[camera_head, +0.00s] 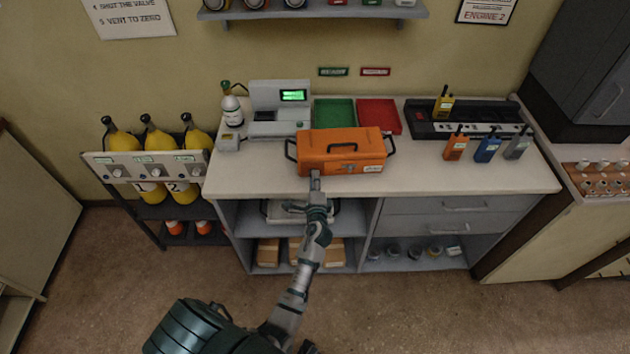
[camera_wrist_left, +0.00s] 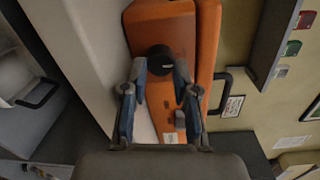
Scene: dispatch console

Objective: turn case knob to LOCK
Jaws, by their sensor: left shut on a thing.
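The orange case (camera_head: 345,160) lies on the counter near its front edge, with a dark handle on top and side handles. It also fills the middle of the left wrist view (camera_wrist_left: 205,50). The black case knob (camera_wrist_left: 160,56) is on the case's front face, between my left fingertips. My left gripper (camera_head: 316,177) reaches the lower left of the case front and is shut on the knob; it also shows in the wrist view (camera_wrist_left: 160,72). The gripper hides the knob in the head view. I cannot read the knob's markings or setting. My right gripper is out of view.
Behind the case are a grey scale (camera_head: 280,105), a green tray (camera_head: 334,112) and a red tray (camera_head: 380,117). Handheld radios (camera_head: 487,148) stand at the right by a dark charger (camera_head: 470,118). The counter front (camera_head: 450,182) is clear right of the case.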

